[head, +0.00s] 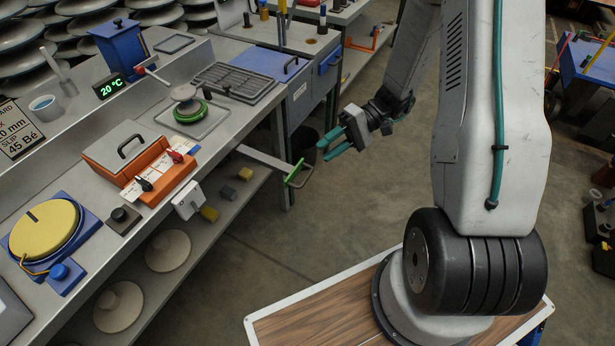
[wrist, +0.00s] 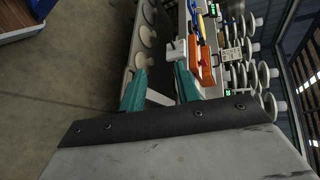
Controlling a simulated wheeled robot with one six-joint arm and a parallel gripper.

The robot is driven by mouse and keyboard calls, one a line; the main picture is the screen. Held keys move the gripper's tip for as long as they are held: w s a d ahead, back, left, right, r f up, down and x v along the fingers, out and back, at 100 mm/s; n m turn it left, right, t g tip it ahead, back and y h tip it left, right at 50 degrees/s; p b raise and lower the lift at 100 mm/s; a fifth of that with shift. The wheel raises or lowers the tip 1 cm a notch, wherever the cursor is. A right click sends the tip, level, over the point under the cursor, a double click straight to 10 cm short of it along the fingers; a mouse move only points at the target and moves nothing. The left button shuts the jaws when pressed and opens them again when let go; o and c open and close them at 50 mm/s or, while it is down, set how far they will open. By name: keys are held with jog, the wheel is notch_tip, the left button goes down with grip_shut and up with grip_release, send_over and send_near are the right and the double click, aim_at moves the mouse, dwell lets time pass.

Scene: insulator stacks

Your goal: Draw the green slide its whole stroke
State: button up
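The green slide handle (head: 299,174) is an upright green loop on the end of a flat grey bar that sticks out from the bench's front edge. My gripper (head: 335,142) is to the right of the handle and a little higher in the head view, apart from it. Its two teal fingers are spread with nothing between them and point toward the bench. The wrist view also shows the spread fingers of my gripper (wrist: 160,85). A pale bar shows between them there; I cannot tell whether it is the slide's bar. The green handle is not clearly visible in that view.
The bench (head: 262,118) carries an orange box (head: 130,150), a green-ringed fixture (head: 190,112) and a yellow round plate (head: 45,228). A lower shelf (head: 215,215) holds pale discs and small blocks. Open floor (head: 290,235) lies between the bench and my base.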

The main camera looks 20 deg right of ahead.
aim_at(308, 177)
notch_tip(308, 177, down, 10)
jog(key=w+d+m+t+y, duration=0.1)
jog(key=d+m+t+y, duration=0.1)
jog(key=t, duration=0.2)
jog(key=x, duration=0.7)
jog(key=shift+w+a+f, duration=0.1)
jog(key=shift+a+f, duration=0.1)
jog(key=shift+f, duration=0.05)
grip_shut()
jog(key=shift+d, duration=0.1)
